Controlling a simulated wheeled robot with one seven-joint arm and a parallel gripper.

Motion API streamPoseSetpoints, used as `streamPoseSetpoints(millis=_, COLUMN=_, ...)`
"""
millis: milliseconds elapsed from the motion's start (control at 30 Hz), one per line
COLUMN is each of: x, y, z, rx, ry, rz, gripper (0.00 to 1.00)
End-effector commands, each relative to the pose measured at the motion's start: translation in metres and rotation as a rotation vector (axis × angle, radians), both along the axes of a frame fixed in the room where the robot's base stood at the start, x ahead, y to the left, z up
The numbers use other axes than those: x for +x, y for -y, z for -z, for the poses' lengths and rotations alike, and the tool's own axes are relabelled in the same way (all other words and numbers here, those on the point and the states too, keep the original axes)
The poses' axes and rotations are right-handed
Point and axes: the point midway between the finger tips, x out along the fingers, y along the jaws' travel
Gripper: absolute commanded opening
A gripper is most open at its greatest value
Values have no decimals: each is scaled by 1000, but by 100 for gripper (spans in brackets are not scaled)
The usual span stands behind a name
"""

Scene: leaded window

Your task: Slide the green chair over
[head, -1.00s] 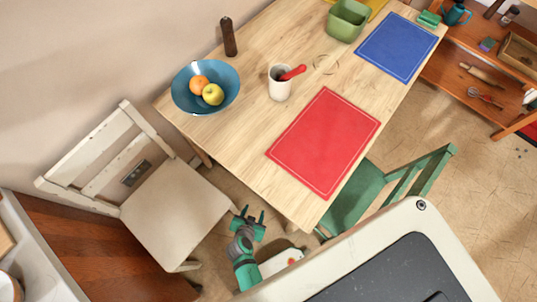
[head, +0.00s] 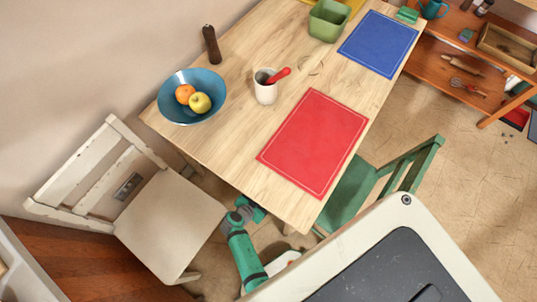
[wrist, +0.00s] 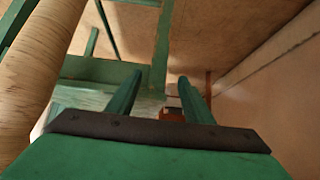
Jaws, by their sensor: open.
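The green chair (head: 352,193) stands at the table's right side in the head view, its seat partly under the tabletop and its slatted back to the right. Its lower parts are hidden by my base. My gripper (head: 258,209) is at the table's near edge, left of the chair and apart from it, with its fingertips hidden by the tabletop. In the wrist view my gripper (wrist: 158,97) is open, with two green fingers apart and nothing held. Green chair rails (wrist: 100,70) show beyond and left of the fingers.
A wooden table (head: 225,150) holds a red mat (head: 313,143), blue mat (head: 378,44), fruit bowl (head: 165,105), white cup (head: 265,93) and green bin (head: 328,20). A cream chair (head: 168,225) stands left of my arm. Floor right of the green chair is clear.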

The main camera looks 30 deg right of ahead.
Motion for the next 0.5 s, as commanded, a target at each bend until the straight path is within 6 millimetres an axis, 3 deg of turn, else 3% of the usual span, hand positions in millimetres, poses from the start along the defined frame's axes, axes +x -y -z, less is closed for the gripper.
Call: streamPoseSetpoints(millis=500, x=18, y=53, z=56, rx=1, ry=-2, rz=0, gripper=47)
